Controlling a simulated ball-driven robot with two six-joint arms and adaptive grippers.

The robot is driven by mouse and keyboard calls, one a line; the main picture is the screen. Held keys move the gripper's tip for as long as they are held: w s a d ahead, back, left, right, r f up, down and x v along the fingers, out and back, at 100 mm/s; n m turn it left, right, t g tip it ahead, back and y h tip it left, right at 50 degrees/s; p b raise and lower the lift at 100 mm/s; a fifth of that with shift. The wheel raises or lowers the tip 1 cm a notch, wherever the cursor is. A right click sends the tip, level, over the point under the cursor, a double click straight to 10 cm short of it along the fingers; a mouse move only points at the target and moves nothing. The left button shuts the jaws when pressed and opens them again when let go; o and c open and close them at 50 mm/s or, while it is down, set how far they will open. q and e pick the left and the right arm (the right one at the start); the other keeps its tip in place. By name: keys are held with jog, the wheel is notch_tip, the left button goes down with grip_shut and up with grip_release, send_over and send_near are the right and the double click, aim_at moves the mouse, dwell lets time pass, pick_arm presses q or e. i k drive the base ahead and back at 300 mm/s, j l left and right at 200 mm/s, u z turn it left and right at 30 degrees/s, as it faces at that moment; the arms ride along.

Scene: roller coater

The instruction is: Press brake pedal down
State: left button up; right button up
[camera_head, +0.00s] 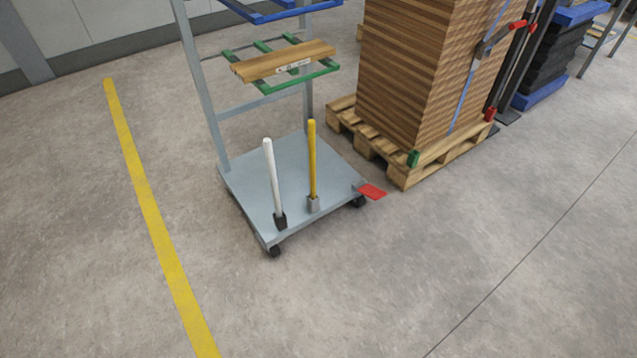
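A red brake pedal (372,191) sticks out from the right front corner of a grey wheeled cart (245,185), close above a black caster. It looks roughly level or slightly tilted; its exact angle is hard to tell. The cart's deck carries a white upright post (269,170) and a yellow upright post (312,155) in small sockets. Neither of my grippers shows in the head view, so nothing of mine is seen near the pedal.
A wooden pallet (405,172) with a tall stack of brown boards (405,70) stands right behind the pedal. The cart's rack holds a wooden plank (283,61) on green bars. Open concrete floor lies in front. A yellow line (150,210) runs along the left.

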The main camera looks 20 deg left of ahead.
aim_at(376, 194)
jog(key=u, duration=0.25)
jog(key=i+l+u, duration=0.1)
jog(key=i+u, duration=0.25)
jog(key=i, duration=0.7)
